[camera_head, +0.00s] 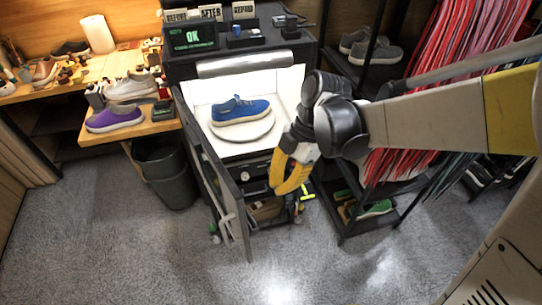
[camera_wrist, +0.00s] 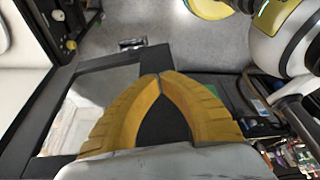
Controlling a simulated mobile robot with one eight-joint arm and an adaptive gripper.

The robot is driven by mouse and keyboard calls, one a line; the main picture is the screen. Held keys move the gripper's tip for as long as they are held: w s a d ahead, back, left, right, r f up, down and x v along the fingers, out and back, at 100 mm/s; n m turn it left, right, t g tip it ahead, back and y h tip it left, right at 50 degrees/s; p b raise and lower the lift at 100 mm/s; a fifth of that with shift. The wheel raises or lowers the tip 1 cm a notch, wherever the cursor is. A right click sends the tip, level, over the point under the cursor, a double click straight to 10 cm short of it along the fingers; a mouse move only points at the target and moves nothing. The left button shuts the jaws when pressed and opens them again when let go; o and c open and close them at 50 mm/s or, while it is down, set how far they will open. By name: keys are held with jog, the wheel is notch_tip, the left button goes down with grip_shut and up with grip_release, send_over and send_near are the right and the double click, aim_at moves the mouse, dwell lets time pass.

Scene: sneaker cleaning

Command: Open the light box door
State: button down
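The light box (camera_head: 292,88) is a dark cabinet with a bright white interior, and a blue sneaker (camera_head: 240,108) sits on a round white turntable inside. Its dark-framed door (camera_head: 222,185) stands swung outward at the left side of the opening, with a pale bar-like handle (camera_head: 228,212) on its outer face. My gripper (camera_head: 281,188) has yellow fingers and hangs in front of the right part of the box, apart from the door. In the wrist view the fingertips (camera_wrist: 160,76) meet, with nothing seen held between them. A dark frame around a grey pane (camera_wrist: 95,95) lies beyond them; I cannot tell whether it is the door.
A grey bin (camera_head: 165,172) stands left of the box, below a wooden bench with a purple sneaker (camera_head: 114,118). A dark shoe rack (camera_head: 352,222) is close on the right. An OK screen (camera_head: 192,37) stands on top. Floor in front is clear.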

jog(key=s+a+f+b, duration=0.4)
jog(key=a+f, duration=0.3)
jog(key=f, duration=0.2)
dwell(0.4)
